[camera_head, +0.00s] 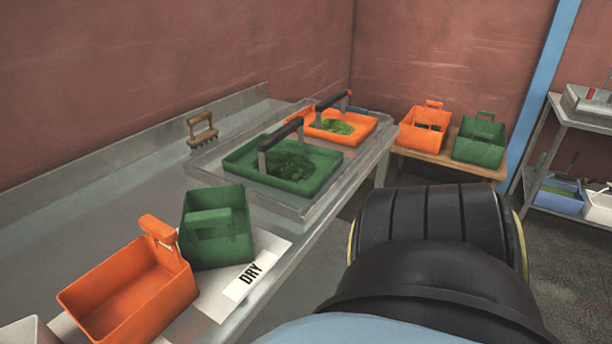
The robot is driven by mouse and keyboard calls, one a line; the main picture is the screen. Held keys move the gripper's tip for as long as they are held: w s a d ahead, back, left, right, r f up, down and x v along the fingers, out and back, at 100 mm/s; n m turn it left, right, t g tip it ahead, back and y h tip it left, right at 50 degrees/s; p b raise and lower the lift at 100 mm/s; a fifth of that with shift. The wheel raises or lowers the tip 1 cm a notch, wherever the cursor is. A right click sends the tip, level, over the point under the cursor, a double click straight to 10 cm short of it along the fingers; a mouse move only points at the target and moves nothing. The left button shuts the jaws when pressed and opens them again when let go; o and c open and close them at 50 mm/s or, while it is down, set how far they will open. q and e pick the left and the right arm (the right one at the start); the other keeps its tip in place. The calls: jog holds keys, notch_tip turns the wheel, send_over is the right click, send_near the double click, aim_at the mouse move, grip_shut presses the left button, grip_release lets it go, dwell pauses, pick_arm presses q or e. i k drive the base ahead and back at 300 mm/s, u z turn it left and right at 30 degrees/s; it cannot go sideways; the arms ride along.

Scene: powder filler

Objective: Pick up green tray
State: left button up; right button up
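A shallow green tray (237,164) sits on a raised metal platform on the steel bench, with dark green leafy material inside. A handle with a black grip (281,134) and metal uprights spans it. A shallow orange tray (368,124) with a similar handle and brighter green leaves sits behind it to the right. A deeper green bin (232,248) with a green handle stands nearer on the bench. Neither of my grippers is in view. A large black and blue part, apparently mine, fills the lower right.
A wooden-handled brush or rake (202,130) is near the bench's back edge. A wooden table (440,158) holds orange and green bins. A shelf unit (565,122) stands right.

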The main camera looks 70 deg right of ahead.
aim_at(300, 168)
jog(key=z, duration=2.15)
